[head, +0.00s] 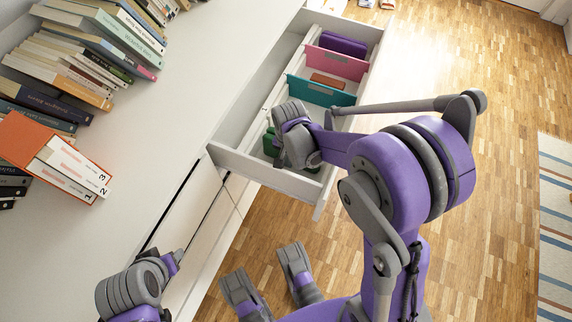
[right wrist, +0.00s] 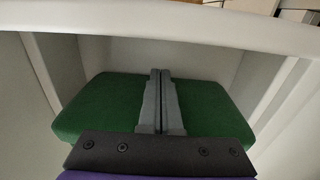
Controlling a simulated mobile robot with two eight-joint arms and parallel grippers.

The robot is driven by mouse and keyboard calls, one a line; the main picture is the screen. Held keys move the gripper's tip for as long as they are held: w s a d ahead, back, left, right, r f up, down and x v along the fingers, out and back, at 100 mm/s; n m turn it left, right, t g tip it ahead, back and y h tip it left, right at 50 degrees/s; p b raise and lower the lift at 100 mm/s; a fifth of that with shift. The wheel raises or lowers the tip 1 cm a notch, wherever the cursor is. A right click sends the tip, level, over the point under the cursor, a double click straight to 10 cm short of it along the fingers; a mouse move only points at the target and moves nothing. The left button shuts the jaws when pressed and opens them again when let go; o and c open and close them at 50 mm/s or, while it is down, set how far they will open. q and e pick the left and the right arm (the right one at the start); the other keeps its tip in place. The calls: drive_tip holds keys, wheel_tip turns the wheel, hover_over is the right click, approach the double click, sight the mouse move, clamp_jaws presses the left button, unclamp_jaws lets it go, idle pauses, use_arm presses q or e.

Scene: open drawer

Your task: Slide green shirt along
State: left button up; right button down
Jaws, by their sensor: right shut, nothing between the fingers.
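The green shirt (head: 269,142) is a folded block in the near compartment of the open drawer (head: 240,163), mostly hidden by my right arm in the head view. In the right wrist view the green shirt (right wrist: 95,105) shows on both sides of my fingers. My right gripper (head: 290,150) is down at the shirt; its fingers (right wrist: 161,78) are together with nothing between them. They overlap the middle of the shirt in the picture; whether they touch it I cannot tell.
Farther back in the drawer are a teal divider (head: 320,91), a brown item (head: 328,80), a pink divider (head: 336,63) and a purple folded item (head: 343,45). Books (head: 75,65) and an orange binder (head: 40,150) occupy the left of the white top. Drawer walls flank the shirt closely.

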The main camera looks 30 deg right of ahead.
drive_tip(key=w+d, duration=0.4)
drive_tip(key=d, duration=0.1)
drive_tip(key=w+d, duration=0.4)
drive_tip(key=d, duration=0.1)
drive_tip(key=w+d, duration=0.4)
drive_tip(key=shift+w+d+b, duration=0.35)
drive_tip(key=shift+d, duration=0.05)
wheel_tip(320, 180, up, 10)
drive_tip(key=p, duration=0.5)
drive_tip(key=shift+p, duration=0.3)
drive_tip(key=shift+s, duration=0.1)
